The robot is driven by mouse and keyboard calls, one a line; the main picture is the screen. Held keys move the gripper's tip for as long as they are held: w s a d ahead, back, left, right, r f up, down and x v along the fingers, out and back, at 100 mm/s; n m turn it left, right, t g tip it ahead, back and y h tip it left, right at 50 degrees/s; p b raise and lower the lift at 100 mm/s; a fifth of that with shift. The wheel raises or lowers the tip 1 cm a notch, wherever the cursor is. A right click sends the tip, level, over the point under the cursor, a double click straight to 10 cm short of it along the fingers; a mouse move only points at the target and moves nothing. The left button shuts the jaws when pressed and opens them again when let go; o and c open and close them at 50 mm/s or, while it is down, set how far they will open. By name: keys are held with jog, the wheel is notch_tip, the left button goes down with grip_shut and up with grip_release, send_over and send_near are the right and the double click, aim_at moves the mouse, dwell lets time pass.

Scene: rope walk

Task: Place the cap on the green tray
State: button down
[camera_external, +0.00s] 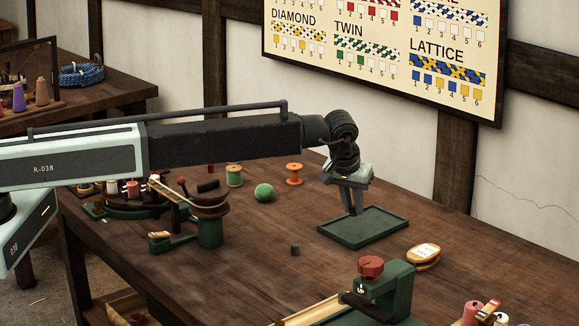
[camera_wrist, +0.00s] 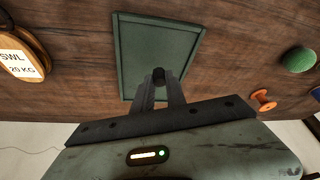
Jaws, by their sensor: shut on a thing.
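The green tray (camera_external: 364,240) is a shallow dark green rectangle lying on the wooden table; it also shows ahead of my fingers in the wrist view (camera_wrist: 128,45). My gripper (camera_external: 353,212) points down at the tray's back part. In the wrist view its fingers are shut on a small dark round piece, the cap (camera_wrist: 158,76), seen against the tray. The cap is hard to make out in the external view. Whether it touches the tray floor I cannot tell.
A labelled wooden block (camera_external: 423,257) lies to the right. A green ball (camera_external: 264,192) and an orange spool (camera_external: 294,174) are behind left. A green clamp (camera_external: 385,290) stands in front.

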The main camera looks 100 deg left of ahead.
jog(key=shift+w+a, duration=0.15)
jog(key=shift+w, duration=0.2)
notch_tip(320, 180, down, 4)
jog(key=b, duration=0.4)
jog(key=shift+r, duration=0.25)
jog(key=shift+f, duration=0.2)
jog(key=c, duration=1.4)
grip_release()
jog(key=shift+o, duration=0.2)
